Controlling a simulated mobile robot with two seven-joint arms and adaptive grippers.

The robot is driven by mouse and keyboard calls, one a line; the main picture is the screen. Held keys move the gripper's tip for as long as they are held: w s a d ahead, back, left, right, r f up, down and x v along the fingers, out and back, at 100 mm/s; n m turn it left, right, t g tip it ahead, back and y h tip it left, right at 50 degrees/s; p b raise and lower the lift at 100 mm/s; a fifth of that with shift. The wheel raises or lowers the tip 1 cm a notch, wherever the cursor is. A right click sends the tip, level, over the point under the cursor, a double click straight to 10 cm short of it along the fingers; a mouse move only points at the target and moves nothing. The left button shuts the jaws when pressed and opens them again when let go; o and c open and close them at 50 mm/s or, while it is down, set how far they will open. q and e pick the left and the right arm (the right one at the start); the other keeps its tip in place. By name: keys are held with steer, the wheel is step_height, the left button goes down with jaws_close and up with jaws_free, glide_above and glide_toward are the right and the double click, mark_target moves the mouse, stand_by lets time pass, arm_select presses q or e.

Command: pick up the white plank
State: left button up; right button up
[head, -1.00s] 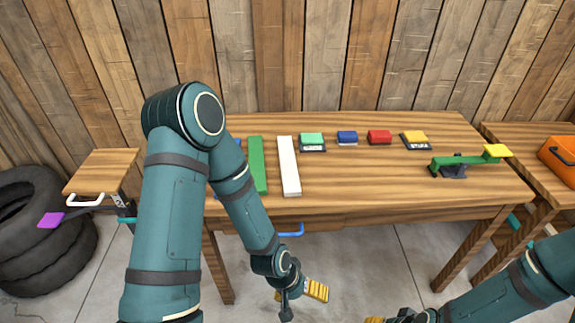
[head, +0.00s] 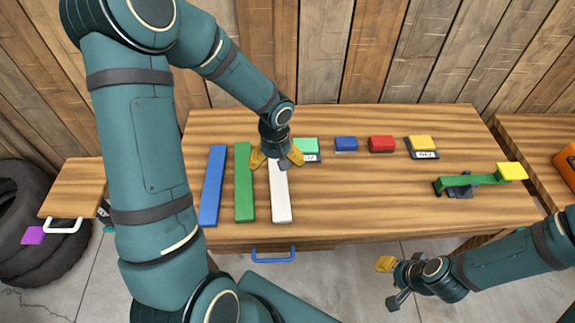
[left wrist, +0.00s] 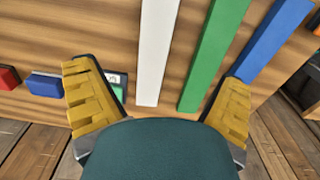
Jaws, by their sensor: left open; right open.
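The white plank (head: 281,200) lies flat on the wooden table, with the green plank (head: 244,190) and the blue plank (head: 213,186) to its left in the head view. My left gripper (head: 277,160) is open over the far end of the white plank, one yellow finger on each side; its height above the plank is hard to judge. In the left wrist view the white plank (left wrist: 156,50) runs between the open fingers (left wrist: 158,100), with the green plank (left wrist: 213,52) also between them. My right gripper (head: 391,281) is open and empty in front of the table.
A teal block (head: 306,146) sits close beside my left gripper. The blue block (head: 346,144), red block (head: 381,144) and yellow block (head: 422,143) stand further right. A green balance beam (head: 470,182) is at the table's right. The table's middle front is clear.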

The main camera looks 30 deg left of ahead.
arm_select(q)
steer(key=b, duration=0.1)
glide_above(279, 189)
steer(key=f, duration=0.7)
steer(key=shift+s+f, duration=0.2)
steer(key=shift+f, duration=0.1)
steer(key=shift+w+d+f+b, duration=0.1)
steer(key=shift+f+b, duration=0.2)
steer(key=shift+f, duration=1.25)
steer(key=shift+w+f+b, duration=0.1)
steer(key=shift+f+b, duration=0.2)
steer(key=shift+f, duration=1.25)
steer(key=c, duration=1.4)
